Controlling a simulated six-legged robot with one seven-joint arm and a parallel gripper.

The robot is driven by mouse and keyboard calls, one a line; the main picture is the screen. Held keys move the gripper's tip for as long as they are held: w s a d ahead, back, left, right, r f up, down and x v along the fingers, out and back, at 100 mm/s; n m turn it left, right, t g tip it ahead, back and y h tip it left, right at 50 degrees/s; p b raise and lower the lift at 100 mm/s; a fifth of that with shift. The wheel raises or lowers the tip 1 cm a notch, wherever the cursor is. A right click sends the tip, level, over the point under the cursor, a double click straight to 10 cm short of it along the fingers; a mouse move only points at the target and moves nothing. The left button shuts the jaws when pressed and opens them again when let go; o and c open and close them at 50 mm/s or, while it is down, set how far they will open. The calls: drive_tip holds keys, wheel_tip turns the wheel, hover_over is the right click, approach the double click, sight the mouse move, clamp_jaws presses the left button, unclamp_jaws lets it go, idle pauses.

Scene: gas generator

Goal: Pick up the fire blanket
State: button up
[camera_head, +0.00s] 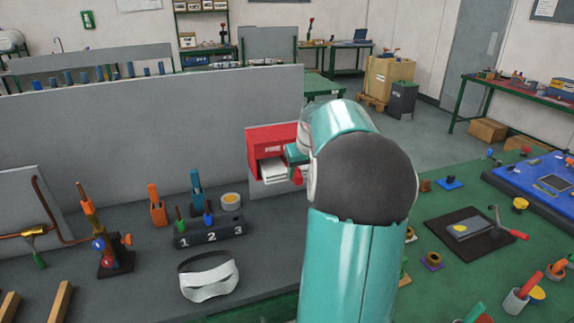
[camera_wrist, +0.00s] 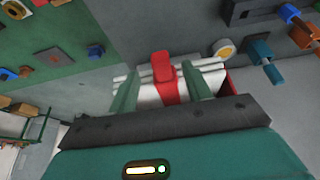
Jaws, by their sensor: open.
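The fire blanket (camera_head: 273,171) is a folded white bundle in a red open-fronted box (camera_head: 270,139) on the grey upright panel. In the wrist view the white blanket (camera_wrist: 150,94) has a red strap (camera_wrist: 164,72) down its middle. My gripper (camera_head: 298,165) is at the box front in the head view, partly hidden by my arm. In the wrist view my gripper (camera_wrist: 157,80) is open, its two green fingers on either side of the red strap, close to the blanket. I cannot tell whether the fingers touch it.
A numbered holder (camera_head: 211,231) with coloured tools and a white mask (camera_head: 209,277) lie on the grey bench left of my arm. A green bench to the right bears a black mat (camera_head: 468,236) and several small parts. The grey panel (camera_head: 120,140) stands behind the bench.

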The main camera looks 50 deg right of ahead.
sight(299, 177)
drive_tip(key=x, duration=0.3)
drive_tip(key=shift+w+f, duration=0.1)
drive_tip(key=shift+f, duration=0.05)
clamp_jaws()
